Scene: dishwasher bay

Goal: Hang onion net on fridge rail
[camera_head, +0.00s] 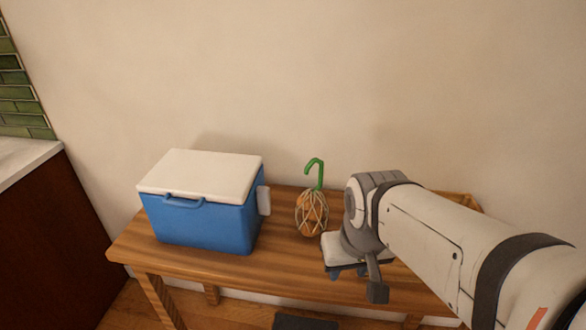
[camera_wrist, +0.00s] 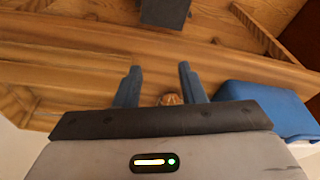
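The onion net (camera_head: 312,213) stands on the wooden table in the head view, orange-brown onions in a pale mesh with a green hook (camera_head: 316,172) rising from its top. My gripper (camera_head: 347,271) is just right of the net and nearer the table's front edge, pointing down. In the wrist view my gripper (camera_wrist: 158,85) has its two blue-grey fingers spread apart with nothing held between them. A small part of the onion net (camera_wrist: 171,99) shows between the finger bases. No fridge or rail is recognisable in either view.
A blue cooler with a white lid (camera_head: 205,200) stands on the table (camera_head: 190,262) left of the net; it also shows in the wrist view (camera_wrist: 262,105). A wooden tray edge (camera_head: 462,200) shows behind my arm. A plain wall is behind.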

